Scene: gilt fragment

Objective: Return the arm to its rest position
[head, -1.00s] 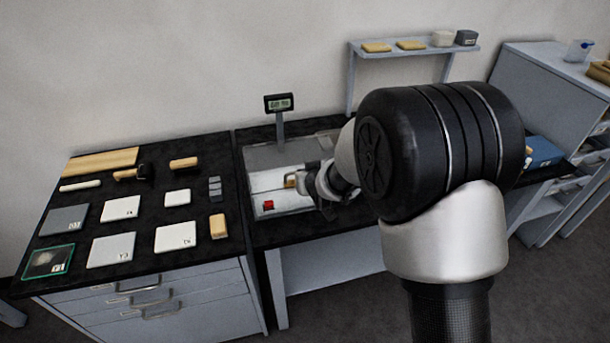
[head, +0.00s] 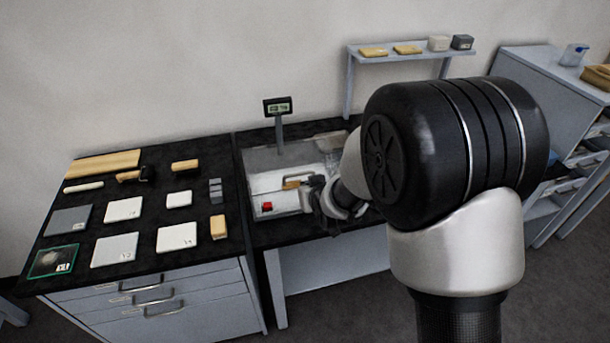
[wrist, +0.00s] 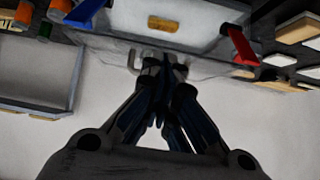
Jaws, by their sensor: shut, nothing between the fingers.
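My gripper (head: 318,196) is at the right side of the clear-walled bench device (head: 283,181), partly hidden behind my own arm in the head view. In the wrist view my gripper (wrist: 163,68) has its dark fingers drawn together with nothing between them. The device carries a brass-coloured piece (head: 292,184) and a red part (head: 266,206). In the wrist view the brass-coloured piece (wrist: 163,24) and the red part (wrist: 241,46) lie beyond the fingertips. I cannot tell how far the gripper is from the device. My upper arm fills the right of the head view.
A black-topped drawer cabinet (head: 150,262) at left holds white tiles (head: 115,249), a dark tile (head: 68,220) and wooden blocks. A display (head: 278,107) stands on a post behind the device. A wall shelf (head: 412,55) and a grey cabinet (head: 545,75) are farther right.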

